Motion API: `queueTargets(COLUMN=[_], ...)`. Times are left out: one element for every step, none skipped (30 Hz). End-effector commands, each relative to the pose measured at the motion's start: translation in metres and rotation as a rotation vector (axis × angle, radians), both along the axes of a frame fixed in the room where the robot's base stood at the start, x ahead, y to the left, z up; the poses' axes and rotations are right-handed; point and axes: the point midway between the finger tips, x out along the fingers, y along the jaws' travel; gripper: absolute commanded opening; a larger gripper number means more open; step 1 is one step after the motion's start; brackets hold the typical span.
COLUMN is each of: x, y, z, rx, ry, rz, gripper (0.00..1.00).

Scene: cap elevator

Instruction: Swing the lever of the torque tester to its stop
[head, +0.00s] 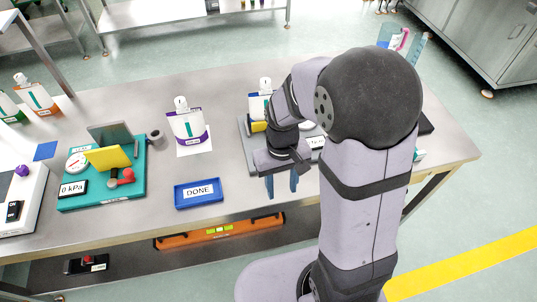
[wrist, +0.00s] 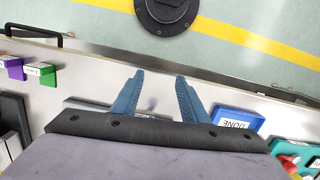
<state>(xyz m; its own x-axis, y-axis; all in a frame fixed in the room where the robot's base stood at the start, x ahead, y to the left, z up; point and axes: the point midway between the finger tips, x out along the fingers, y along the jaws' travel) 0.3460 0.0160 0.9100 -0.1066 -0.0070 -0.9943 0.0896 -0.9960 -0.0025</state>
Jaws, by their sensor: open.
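A grey base plate (head: 246,150), probably the torque tester, lies on the bench behind and beside my arm. A pouch with a spout (head: 257,103) and a yellow block (head: 258,127) show on or behind it. My arm hides much of this fixture, and I cannot make out its lever. My gripper (head: 282,185) is open and empty, with blue fingers pointing down near the front of the bench, in front of the plate. In the wrist view the two fingers (wrist: 159,80) are apart with nothing between them, over the bench's front edge.
A blue DONE tray (head: 199,193) lies left of my gripper. A purple-trimmed pouch (head: 187,127) stands behind it on a white sheet. Further left is a teal fixture (head: 132,190) with a yellow plate, red knob and 0 kPa display. Bare bench lies between tray and gripper.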

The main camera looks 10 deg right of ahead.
Motion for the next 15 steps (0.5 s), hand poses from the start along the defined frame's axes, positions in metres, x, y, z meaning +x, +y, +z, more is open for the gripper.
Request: queueTargets(x=[0.024, 0.036, 0.054, 0.066, 0.077, 0.09, 0.099, 0.107, 0.115, 0.12, 0.122, 0.124, 0.124, 0.122, 0.12], y=[0.003, 0.004, 0.006, 0.007, 0.007, 0.008, 0.009, 0.009, 0.01, 0.01, 0.01, 0.01, 0.01, 0.01, 0.01], z=[0.002, 0.004, 0.007, 0.012, 0.016, 0.023, 0.029, 0.036, 0.043, 0.048, 0.051, 0.054, 0.056, 0.055, 0.055], rx=[0.007, 0.012, 0.018, 0.023, 0.027, 0.03, 0.033, 0.033, 0.033, 0.034, 0.035, 0.038, 0.041, 0.046, 0.053], ry=[-0.015, -0.023, -0.04, -0.055, -0.068, -0.087, -0.101, -0.115, -0.128, -0.135, -0.135, -0.134, -0.13, -0.122, -0.112], rz=[0.06, 0.107, 0.184, 0.251, 0.316, 0.405, 0.472, 0.539, 0.631, 0.697, 0.763, 0.846, 0.906, 0.961, 1.03], gripper=[0.4, 0.4, 0.4, 0.4, 0.4, 0.4, 0.4, 0.4, 0.4, 0.4, 0.4, 0.4, 0.4, 0.4, 0.4])
